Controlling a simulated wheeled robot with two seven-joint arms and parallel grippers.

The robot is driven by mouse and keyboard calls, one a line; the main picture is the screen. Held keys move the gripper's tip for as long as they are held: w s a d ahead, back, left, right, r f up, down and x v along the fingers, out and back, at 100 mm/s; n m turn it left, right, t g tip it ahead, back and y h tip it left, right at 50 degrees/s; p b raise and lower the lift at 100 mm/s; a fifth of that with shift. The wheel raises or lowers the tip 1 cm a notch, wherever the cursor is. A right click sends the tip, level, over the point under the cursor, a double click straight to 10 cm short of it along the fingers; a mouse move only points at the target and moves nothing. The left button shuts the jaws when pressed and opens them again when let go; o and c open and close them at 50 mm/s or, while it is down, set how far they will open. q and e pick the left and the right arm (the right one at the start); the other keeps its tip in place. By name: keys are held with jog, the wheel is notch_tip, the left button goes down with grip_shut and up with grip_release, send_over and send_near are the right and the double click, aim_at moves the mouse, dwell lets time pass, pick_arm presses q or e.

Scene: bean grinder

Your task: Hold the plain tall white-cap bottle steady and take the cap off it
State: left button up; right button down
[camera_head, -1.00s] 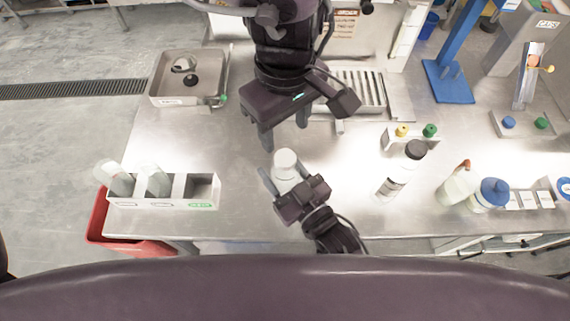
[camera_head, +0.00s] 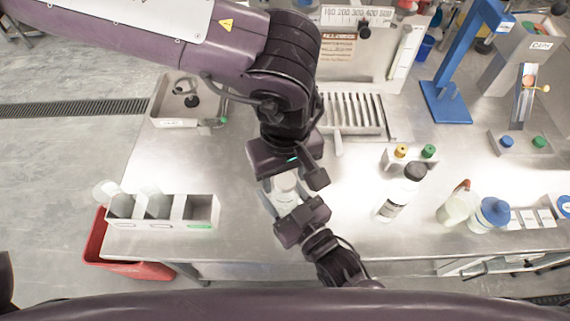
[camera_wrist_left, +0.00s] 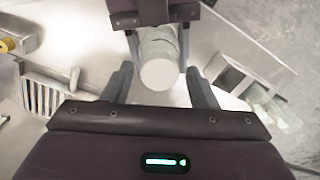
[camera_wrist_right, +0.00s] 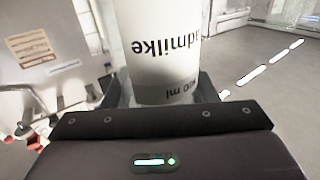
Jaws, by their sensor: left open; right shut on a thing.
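The white-cap bottle (camera_head: 284,185) is at the middle of the table, upright in the grip of my right gripper (camera_head: 283,199). In the right wrist view the bottle (camera_wrist_right: 158,50) fills the space between the fingers, with upside-down lettering on its side. My left gripper (camera_head: 291,180) is over the bottle from above. In the left wrist view the white cap (camera_wrist_left: 158,74) lies between the fingers of the open left gripper (camera_wrist_left: 160,78), with a gap on both sides. The left hand partly hides the cap in the head view.
A white divided box (camera_head: 190,224) with bottles stands at left. A black-capped bottle (camera_head: 392,205) and a blue-lidded bottle (camera_head: 490,214) stand at right. A metal tray (camera_head: 172,122) and a slotted rack (camera_head: 352,112) lie behind. The table's front edge is close.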

pick_arm(q)
jog(key=c, duration=1)
